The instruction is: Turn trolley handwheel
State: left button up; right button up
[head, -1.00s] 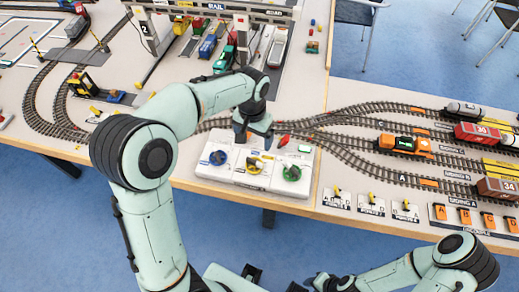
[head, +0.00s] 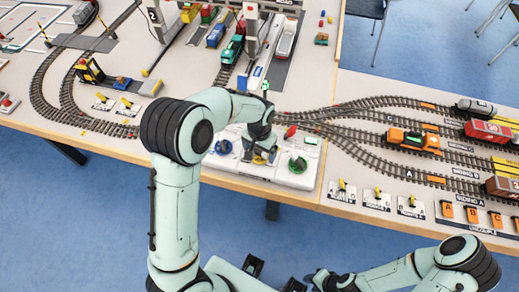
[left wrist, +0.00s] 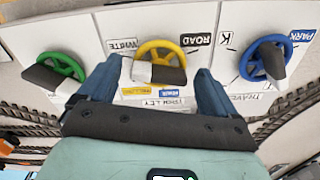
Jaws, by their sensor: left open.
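The trolley handwheel (left wrist: 160,43) is yellow with a grey-and-white grip across it. It sits in the middle of a white panel, above a label reading TROLLEY in the left wrist view. My left gripper (left wrist: 156,70) is open, one blue finger on each side of this wheel. Whether the fingers touch it I cannot tell. In the head view my left gripper (head: 262,155) is over the panel's middle and hides most of the wheel. A green wheel (left wrist: 62,62) and a blue wheel (left wrist: 248,68) flank it. My right arm is low in the head view; its fingers cannot be made out.
The panel (head: 240,169) stands near the table's front edge. Rail tracks (head: 345,150) with an orange locomotive (head: 408,140) lie to the right. Crane legs (head: 250,25) and parked vehicles stand behind. Small yellow levers (head: 378,195) line the front right.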

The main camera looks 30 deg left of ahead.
pick_arm(q)
jog(key=c, duration=1.1)
jog(key=shift+o, duration=0.2)
jog(key=n, duration=0.6)
jog(key=shift+d+r+n, duration=0.1)
jog(key=shift+n, duration=0.3)
jog(key=n, duration=0.3)
jog(key=shift+w+p, duration=0.1)
jog(key=shift+p, duration=0.2)
jog(key=shift+n+p, duration=0.3)
jog(key=shift+n, duration=1.5)
pick_arm(e)
jog(key=shift+w+r, duration=0.45)
jog(key=shift+r, duration=0.3)
pick_arm(q)
jog(key=shift+n, duration=0.3)
